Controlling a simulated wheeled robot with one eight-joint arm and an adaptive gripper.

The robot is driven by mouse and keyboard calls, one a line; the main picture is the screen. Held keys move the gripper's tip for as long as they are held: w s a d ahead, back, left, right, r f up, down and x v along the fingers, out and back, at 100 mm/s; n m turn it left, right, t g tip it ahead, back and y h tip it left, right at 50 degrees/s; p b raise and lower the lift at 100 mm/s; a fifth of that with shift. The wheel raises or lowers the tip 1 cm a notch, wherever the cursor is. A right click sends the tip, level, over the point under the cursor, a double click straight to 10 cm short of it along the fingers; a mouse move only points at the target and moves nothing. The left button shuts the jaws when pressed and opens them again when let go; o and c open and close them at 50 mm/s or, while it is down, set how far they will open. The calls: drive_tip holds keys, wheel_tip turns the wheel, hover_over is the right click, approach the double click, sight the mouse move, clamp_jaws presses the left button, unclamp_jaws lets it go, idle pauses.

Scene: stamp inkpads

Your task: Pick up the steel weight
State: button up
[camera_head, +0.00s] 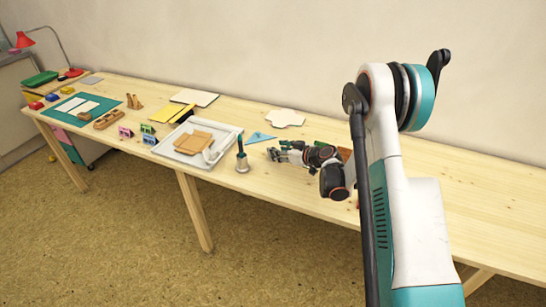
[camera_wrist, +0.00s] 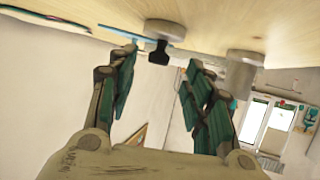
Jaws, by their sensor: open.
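In the wrist view, which is upside down, the steel weight appears as a low grey disc (camera_wrist: 166,29) with a black knob, on the table. It lies in the gap between the fingertips of my gripper (camera_wrist: 162,62), ahead of them; contact cannot be told. My gripper is open and empty. In the head view my gripper (camera_head: 273,153) is low over the table, pointing left, beside the steel cup; I cannot make out the weight there, perhaps behind the fingers.
A steel cup (camera_head: 242,165) with a dark green handle in it stands close left of my gripper; it also shows in the wrist view (camera_wrist: 243,72). A blue triangle (camera_head: 260,137) lies behind. A grey tray (camera_head: 175,150) is further left.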

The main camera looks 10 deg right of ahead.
drive_tip(key=b+x, duration=0.1)
drive_tip(key=x, duration=0.3)
drive_tip(key=shift+d+f+b, duration=0.15)
drive_tip(key=shift+b, duration=0.25)
drive_tip(key=shift+w, duration=0.3)
clamp_jaws()
